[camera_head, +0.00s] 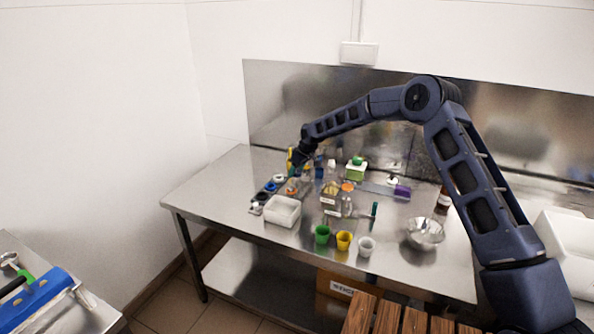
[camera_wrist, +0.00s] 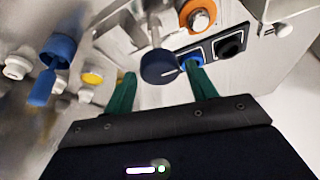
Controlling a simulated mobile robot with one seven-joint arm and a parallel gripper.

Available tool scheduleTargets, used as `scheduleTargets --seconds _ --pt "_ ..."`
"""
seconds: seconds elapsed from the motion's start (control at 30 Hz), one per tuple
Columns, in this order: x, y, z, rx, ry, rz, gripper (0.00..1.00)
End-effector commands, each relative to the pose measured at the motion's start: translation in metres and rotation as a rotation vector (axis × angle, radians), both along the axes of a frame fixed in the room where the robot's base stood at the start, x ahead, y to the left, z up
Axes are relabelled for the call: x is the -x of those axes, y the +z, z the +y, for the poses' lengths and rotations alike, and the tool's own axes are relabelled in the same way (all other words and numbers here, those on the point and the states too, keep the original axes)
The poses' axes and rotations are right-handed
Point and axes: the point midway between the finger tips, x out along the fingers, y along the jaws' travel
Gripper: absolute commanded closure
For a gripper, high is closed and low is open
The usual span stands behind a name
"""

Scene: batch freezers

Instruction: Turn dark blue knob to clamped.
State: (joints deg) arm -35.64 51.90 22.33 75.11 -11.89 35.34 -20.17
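In the wrist view, a round dark blue knob (camera_wrist: 160,68) sits at the end of a metal stem, between and just ahead of my fingertips. My gripper (camera_wrist: 161,72) has two green fingers spread apart, with the knob in the gap. The right fingertip is close to the knob's edge, and I cannot tell whether it touches. A brighter blue part (camera_wrist: 192,61) is partly hidden behind the right fingertip. In the head view, my gripper (camera_head: 299,163) is over the back left of the steel table, and the dark blue knob cannot be made out there.
Close by in the wrist view are an orange knob (camera_wrist: 199,17), a black knob (camera_wrist: 229,46), a blue lever knob (camera_wrist: 57,52) and a yellow knob (camera_wrist: 92,78). In the head view, a white bin (camera_head: 282,222) and green and yellow cups stand nearer the table's front edge.

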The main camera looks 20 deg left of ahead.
Motion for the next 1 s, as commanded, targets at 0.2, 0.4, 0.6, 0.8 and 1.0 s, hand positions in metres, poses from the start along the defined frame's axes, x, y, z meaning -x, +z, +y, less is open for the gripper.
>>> scheduleTargets --seconds 0.2,0.4,0.6,0.8,1.0 --pt "0.001 0.0 0.0 0.001 0.0 0.001 0.39" --pt "0.001 0.007 -0.002 -0.001 0.0 0.0 0.39" --pt "0.004 0.034 -0.013 -0.001 0.0 0.0 0.39" --pt "0.007 0.067 -0.027 -0.001 0.0 -0.001 0.39" --pt "0.009 0.091 -0.036 -0.001 -0.001 0.0 0.39"
